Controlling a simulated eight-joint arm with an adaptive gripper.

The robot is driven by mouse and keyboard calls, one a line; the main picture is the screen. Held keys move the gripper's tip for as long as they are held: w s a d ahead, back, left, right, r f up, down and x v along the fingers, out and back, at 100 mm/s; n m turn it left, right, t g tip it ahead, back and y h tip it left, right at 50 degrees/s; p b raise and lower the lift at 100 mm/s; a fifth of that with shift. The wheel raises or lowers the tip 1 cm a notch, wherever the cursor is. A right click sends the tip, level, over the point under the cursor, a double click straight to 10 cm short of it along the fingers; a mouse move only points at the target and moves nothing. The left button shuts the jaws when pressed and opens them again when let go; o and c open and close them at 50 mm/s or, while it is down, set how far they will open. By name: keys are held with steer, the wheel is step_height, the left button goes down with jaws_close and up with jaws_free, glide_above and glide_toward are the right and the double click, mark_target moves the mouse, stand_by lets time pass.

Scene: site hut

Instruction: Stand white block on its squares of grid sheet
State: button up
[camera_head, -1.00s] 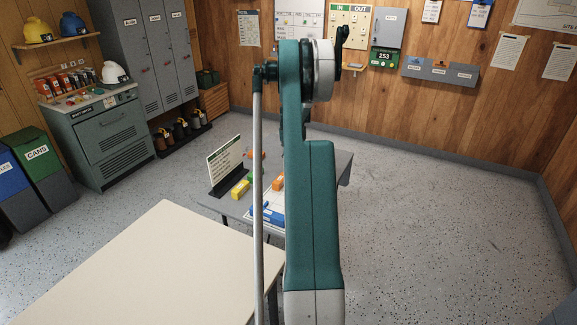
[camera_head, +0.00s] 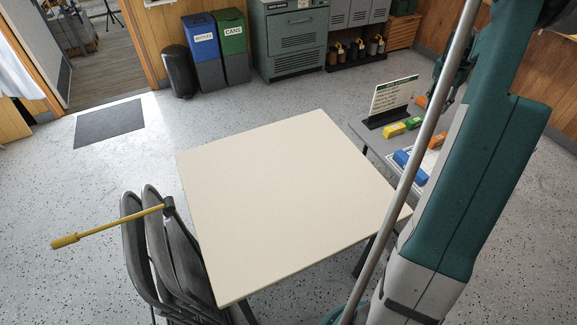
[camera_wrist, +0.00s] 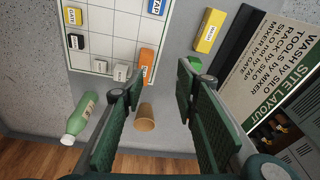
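In the wrist view the white grid sheet (camera_wrist: 112,22) lies on a grey table. An orange block (camera_wrist: 147,60) stands by the left fingertip, and a green block (camera_wrist: 194,64) is partly hidden by the right one.
Yellow blocks lie on the sheet (camera_wrist: 73,16) and beside the sign (camera_wrist: 208,30); a blue block (camera_wrist: 157,6) is at the top. A brown cup (camera_wrist: 145,117), green bottle (camera_wrist: 79,119) and site layout sign (camera_wrist: 270,65) are near. A bare cream table (camera_head: 285,195) stands in front.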

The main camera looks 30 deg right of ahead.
steer(key=w+a+r+n, duration=0.1)
steer(key=w+a+r, duration=0.1)
steer(key=a+r, duration=0.35)
steer(key=w+a+r+n+t, duration=0.1)
steer(key=w+a+r+n, duration=0.1)
steer(key=a, duration=0.7)
steer(key=w+a+r+n, duration=0.1)
steer(key=w+a+r, duration=0.15)
steer(key=a, duration=0.45)
steer(key=s+a+r+n+t, duration=0.1)
steer(key=a+r+n, duration=0.15)
steer(key=a, duration=0.75)
steer(key=s+a+r+n+t, duration=0.1)
steer(key=a+r, duration=0.3)
steer(key=a, duration=0.7)
steer(key=s+a+r+n+t, duration=0.15)
steer(key=s+a, duration=0.25)
steer(key=a, duration=0.5)
steer(key=s+a+n, duration=0.2)
steer(key=s+a, duration=0.2)
steer(key=a, duration=0.6)
steer(key=s+a+f+n+t+y, duration=0.1)
steer(key=s+a+f+n, duration=0.1)
steer(key=s+a, duration=0.3)
steer(key=s+a+f+n+t, duration=0.1)
steer(key=s+a+f+n, duration=0.1)
steer(key=s+a, duration=0.4)
steer(key=shift+a+f+n+y, duration=0.3)
steer(key=shift+a+f+y, duration=0.15)
steer(key=shift+a, duration=0.7)
